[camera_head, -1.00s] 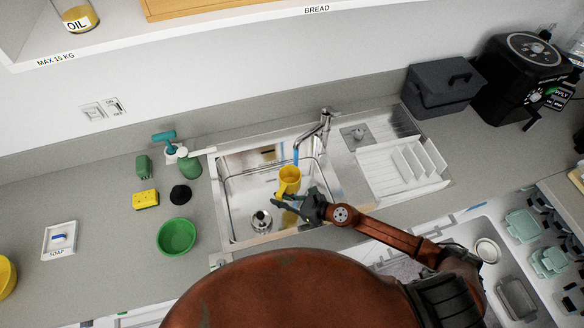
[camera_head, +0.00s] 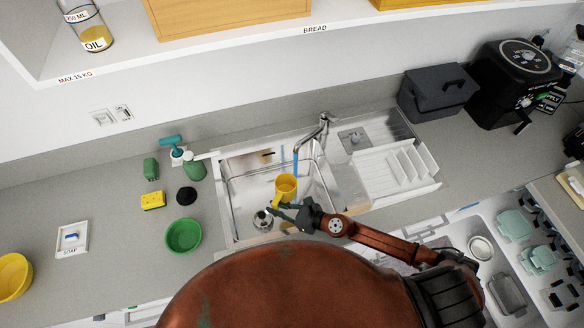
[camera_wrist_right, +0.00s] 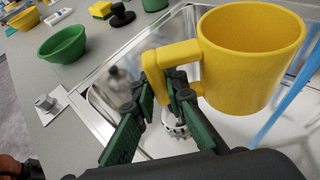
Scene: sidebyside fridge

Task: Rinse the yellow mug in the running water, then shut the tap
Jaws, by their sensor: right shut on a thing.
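The yellow mug (camera_head: 286,187) is held upright over the sink basin (camera_head: 237,205). My right gripper (camera_head: 284,207) is shut on its handle, as the right wrist view (camera_wrist_right: 165,88) shows close up. The tap (camera_head: 323,124) stands at the sink's back edge, and a blue stream of water (camera_head: 296,158) falls from it. In the right wrist view the stream (camera_wrist_right: 290,97) passes beside the mug (camera_wrist_right: 250,60), outside its rim. The mug's visible inside looks empty. My left gripper is not in view.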

